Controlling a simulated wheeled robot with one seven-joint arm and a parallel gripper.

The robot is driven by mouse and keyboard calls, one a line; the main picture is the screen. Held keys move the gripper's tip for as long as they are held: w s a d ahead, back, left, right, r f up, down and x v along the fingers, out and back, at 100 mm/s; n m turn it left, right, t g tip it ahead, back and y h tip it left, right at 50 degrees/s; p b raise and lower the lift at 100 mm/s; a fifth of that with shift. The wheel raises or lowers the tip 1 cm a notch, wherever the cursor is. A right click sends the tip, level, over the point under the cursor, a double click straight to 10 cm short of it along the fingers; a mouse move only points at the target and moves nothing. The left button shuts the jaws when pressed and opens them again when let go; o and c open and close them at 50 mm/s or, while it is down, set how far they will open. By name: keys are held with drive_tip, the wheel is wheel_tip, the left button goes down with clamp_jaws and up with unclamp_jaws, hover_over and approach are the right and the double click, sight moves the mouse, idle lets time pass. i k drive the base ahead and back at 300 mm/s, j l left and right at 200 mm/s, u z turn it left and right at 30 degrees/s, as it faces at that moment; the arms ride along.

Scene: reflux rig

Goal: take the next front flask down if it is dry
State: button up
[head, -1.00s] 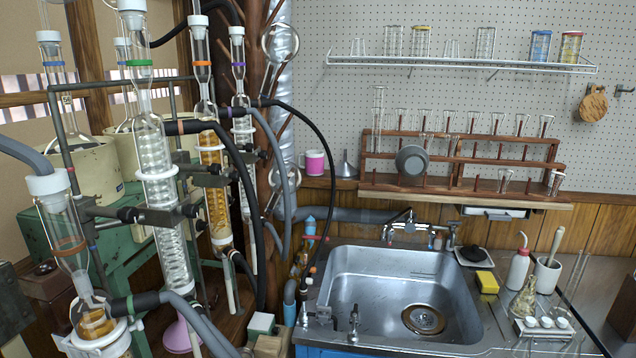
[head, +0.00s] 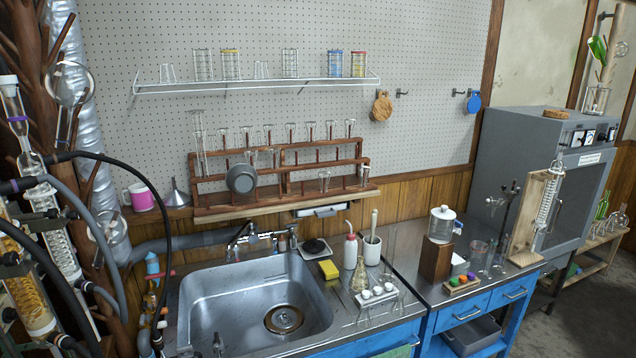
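At the left of the head view stands a dark brown branched drying stand. A clear round glass flask (head: 70,84) hangs on its upper part, its neck pointing down. A second clear round flask (head: 108,223) sits lower, partly crossed by hoses. Both look empty, but I cannot tell whether droplets cling to the glass. My gripper is not in view.
Glass condenser columns (head: 58,250) and black and grey hoses crowd the stand's front. A steel sink (head: 255,310) is to its right, below a test-tube rack (head: 280,185). A grey oven (head: 530,160) stands far right, with open floor (head: 590,300) before it.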

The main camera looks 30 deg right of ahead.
sight(324, 176)
drive_tip(key=i+l+u, duration=0.1)
drive_tip(key=l, duration=0.2)
drive_tip(key=i+l, duration=0.25)
drive_tip(key=i+l+u, duration=0.15)
drive_tip(key=l, duration=0.3)
drive_tip(key=i+l+u, duration=0.1)
drive_tip(key=l, duration=0.25)
drive_tip(key=i+l+u, duration=0.1)
drive_tip(key=l, duration=0.25)
drive_tip(key=i+l, duration=0.2)
drive_tip(key=l, duration=0.2)
drive_tip(key=u, duration=0.05)
